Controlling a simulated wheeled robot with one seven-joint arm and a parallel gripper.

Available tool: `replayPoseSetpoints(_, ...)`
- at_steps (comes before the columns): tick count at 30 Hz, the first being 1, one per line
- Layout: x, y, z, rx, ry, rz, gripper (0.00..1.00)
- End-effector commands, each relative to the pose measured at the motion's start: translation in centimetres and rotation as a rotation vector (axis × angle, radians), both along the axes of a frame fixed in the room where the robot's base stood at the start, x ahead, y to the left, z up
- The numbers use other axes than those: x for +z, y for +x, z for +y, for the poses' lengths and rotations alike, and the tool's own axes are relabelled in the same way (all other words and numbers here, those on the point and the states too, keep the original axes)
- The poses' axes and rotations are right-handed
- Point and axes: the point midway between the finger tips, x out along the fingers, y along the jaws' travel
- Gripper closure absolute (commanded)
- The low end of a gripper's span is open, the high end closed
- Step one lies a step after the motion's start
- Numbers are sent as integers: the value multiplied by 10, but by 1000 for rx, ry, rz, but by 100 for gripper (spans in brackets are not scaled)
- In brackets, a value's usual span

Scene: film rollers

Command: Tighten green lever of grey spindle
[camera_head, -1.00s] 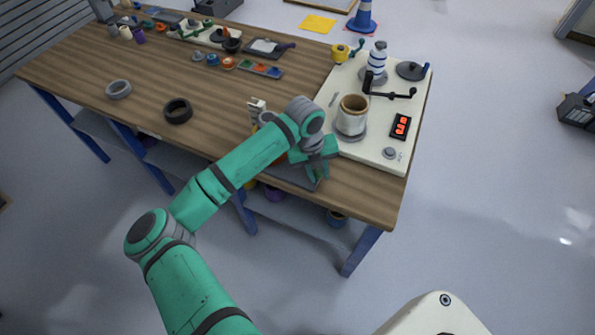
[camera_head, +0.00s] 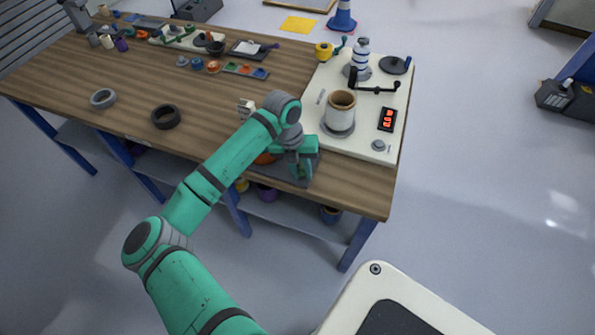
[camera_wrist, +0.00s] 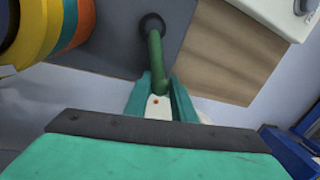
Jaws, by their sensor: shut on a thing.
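In the wrist view, the green lever (camera_wrist: 156,58) runs from a dark round hub (camera_wrist: 152,24) on a dark grey plate (camera_wrist: 118,62) down between my fingers. My gripper (camera_wrist: 160,98) is shut on the lever's free end. In the head view, my gripper (camera_head: 299,168) is low over the grey plate (camera_head: 284,174) at the table's front edge, and my arm hides most of this spot. An orange round part (camera_head: 265,158) shows beside it. The grey spindle itself cannot be clearly made out. In the wrist view, yellow, orange and teal rings (camera_wrist: 62,22) stand to the left of the lever.
A small white upright part (camera_head: 246,108) stands behind my forearm. Black (camera_head: 165,117) and grey (camera_head: 103,98) rings lie farther left.

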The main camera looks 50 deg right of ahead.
Motion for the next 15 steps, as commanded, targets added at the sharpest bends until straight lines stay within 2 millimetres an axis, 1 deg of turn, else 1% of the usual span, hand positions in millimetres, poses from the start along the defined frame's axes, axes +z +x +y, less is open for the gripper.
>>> replayPoseSetpoints(9, 0, 0, 0, -2, 3, 0, 100)
replayPoseSetpoints(10, 0, 0, 0, -2, 3, 0, 75)
replayPoseSetpoints(12, 0, 0, 0, -1, 3, 1, 59)
replayPoseSetpoints(15, 0, 0, 0, 0, 2, 0, 59)
